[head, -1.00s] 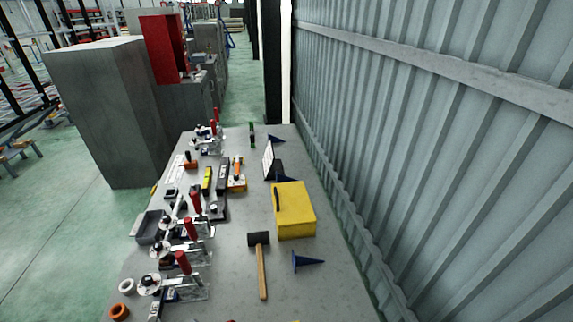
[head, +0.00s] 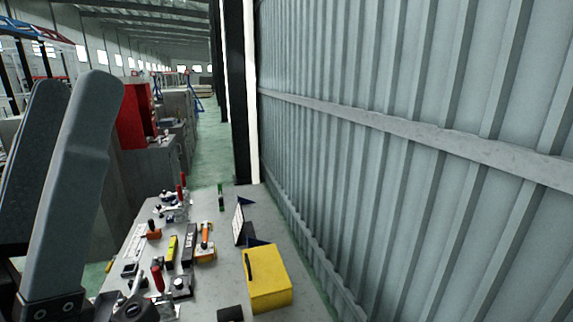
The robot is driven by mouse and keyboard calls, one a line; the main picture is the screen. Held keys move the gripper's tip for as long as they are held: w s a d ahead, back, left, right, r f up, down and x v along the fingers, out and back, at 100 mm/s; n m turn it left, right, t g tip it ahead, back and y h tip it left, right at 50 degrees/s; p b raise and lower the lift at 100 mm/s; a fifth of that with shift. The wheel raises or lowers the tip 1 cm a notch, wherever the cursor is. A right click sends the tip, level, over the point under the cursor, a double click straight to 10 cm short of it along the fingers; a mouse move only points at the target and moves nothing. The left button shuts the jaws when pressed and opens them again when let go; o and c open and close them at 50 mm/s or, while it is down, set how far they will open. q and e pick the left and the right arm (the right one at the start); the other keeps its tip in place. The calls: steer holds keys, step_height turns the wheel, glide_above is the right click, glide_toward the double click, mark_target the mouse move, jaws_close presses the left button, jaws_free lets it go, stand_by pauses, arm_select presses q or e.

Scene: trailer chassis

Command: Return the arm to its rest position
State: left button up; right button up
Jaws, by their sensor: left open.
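My left gripper (head: 76,92) stands large and close at the left of the head view. Its two grey fingers point up, with a gap between the tips, and nothing shows between them. The gripper is well above and apart from the table (head: 215,262). The rest of its arm is mostly out of frame. My right gripper is not in view.
The table holds a yellow box (head: 268,278), a red-handled clamp (head: 158,278), an orange-handled tool (head: 205,236) and a dark mallet head (head: 230,314). A corrugated metal wall (head: 400,90) runs along the right. A red cabinet (head: 134,120) stands behind.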

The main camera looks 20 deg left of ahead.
arm_select(q)
steer(key=w+f+g+y, duration=0.2)
steer(key=w+f+y, duration=0.1)
steer(key=w, duration=0.1)
step_height(320, 180, up, 25)
steer(key=p, duration=2.5)
step_height(320, 180, down, 34)
steer(key=b, duration=3.4)
steer(key=shift+w+a+g+h, duration=0.2)
steer(key=shift+g+h, duration=0.1)
steer(key=shift+h, duration=0.1)
